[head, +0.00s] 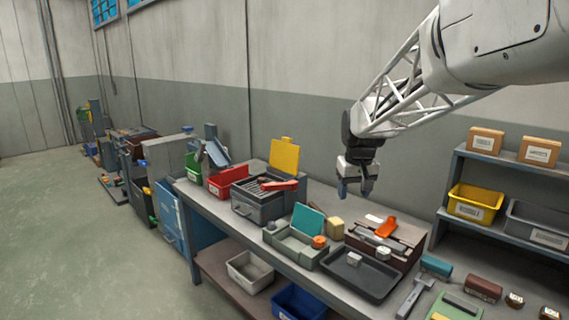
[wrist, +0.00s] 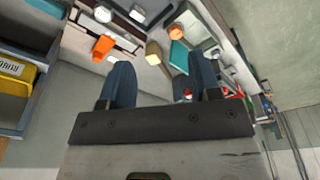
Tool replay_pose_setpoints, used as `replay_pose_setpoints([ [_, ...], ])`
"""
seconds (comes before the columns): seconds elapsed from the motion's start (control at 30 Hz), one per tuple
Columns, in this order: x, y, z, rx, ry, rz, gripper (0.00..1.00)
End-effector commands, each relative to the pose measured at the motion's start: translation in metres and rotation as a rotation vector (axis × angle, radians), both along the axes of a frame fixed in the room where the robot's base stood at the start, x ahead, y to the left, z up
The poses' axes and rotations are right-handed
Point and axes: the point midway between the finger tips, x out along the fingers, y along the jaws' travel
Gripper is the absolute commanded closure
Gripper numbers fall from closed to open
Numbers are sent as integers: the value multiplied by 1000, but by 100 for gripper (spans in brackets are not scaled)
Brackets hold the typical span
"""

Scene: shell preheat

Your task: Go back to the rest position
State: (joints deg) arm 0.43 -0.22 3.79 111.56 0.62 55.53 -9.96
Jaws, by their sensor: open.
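My gripper (head: 355,188) hangs in the air above the workbench (head: 225,207), in front of the grey wall. In the wrist view its two dark blue fingers (wrist: 162,88) are spread apart with nothing between them. In the head view the fingertips point down, above and behind the dark tray. Nothing touches the gripper.
Below stand a box with a teal lid (head: 308,221), a yellow block (head: 335,228), an orange piece (head: 386,228) on a brown box, and a dark tray (head: 345,276). A shelf with a yellow bin (head: 475,204) stands right. A raised yellow lid (head: 284,156) is left.

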Motion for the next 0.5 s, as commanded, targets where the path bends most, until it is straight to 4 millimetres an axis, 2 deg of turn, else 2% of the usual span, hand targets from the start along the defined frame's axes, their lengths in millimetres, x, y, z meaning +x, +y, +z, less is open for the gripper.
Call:
replay_pose_setpoints([
  [0.03, -14, 0, 4, 0, -4, -4, 43],
  [0.5, -134, 0, 9, 4, -24, -58, 43],
])
